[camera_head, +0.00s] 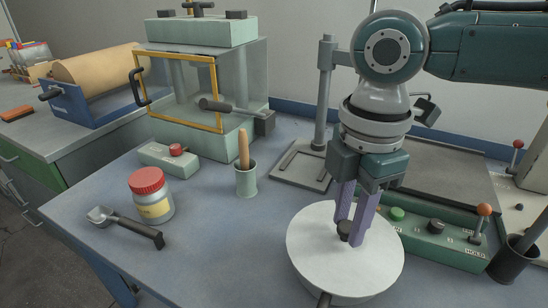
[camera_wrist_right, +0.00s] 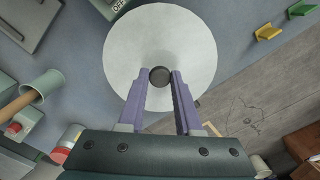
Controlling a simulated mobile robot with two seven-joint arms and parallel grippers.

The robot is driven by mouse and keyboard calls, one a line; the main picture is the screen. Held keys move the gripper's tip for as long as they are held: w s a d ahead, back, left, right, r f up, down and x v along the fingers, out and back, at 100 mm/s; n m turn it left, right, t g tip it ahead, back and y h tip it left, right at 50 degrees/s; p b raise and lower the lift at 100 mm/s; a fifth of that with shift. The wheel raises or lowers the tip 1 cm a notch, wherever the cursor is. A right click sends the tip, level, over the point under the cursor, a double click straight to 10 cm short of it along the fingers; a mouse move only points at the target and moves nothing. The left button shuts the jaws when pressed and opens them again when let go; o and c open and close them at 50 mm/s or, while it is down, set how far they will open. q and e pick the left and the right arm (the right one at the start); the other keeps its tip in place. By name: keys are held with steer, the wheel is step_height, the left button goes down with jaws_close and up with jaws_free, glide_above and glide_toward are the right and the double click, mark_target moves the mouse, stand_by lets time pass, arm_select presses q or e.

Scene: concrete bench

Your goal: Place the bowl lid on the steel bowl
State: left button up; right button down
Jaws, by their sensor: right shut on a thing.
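The bowl lid is a round, pale grey-white disc (camera_head: 318,245) with a dark knob (camera_head: 344,229), at the front centre right of the bench. My right gripper (camera_head: 350,222) reaches down from above with purple fingers shut on the knob. The wrist view shows the lid (camera_wrist_right: 160,35) as a full circle, with the knob (camera_wrist_right: 160,76) between the fingertips. The steel bowl is largely or wholly hidden beneath the lid. A pale side and a short dark handle show under the lid's front edge; I cannot tell whether the lid touches what is below. My left gripper is not in view.
A green control box (camera_head: 440,235) with knobs stands close right of the lid, and a dark cup (camera_head: 510,262) beyond it. The front-left bench is clear.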

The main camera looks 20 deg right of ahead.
mark_target(348, 226)
steer(key=c, duration=0.6)
jaws_free()
step_height(348, 226, up, 12)
steer(key=p, duration=0.2)
steer(key=s+a+f+m+t+y, duration=0.25)
steer(key=s+a+f+m, duration=0.4)
steer(key=a, duration=0.55)
steer(key=s+d+f+m+t+h, duration=0.1)
steer(key=s+d+f+m, duration=0.3)
steer(key=s+d+m, duration=0.4)
steer(key=shift+s+d+m+h, duration=0.35)
steer(key=shift+s+d+h, duration=0.1)
steer(key=shift+s+h, duration=0.25)
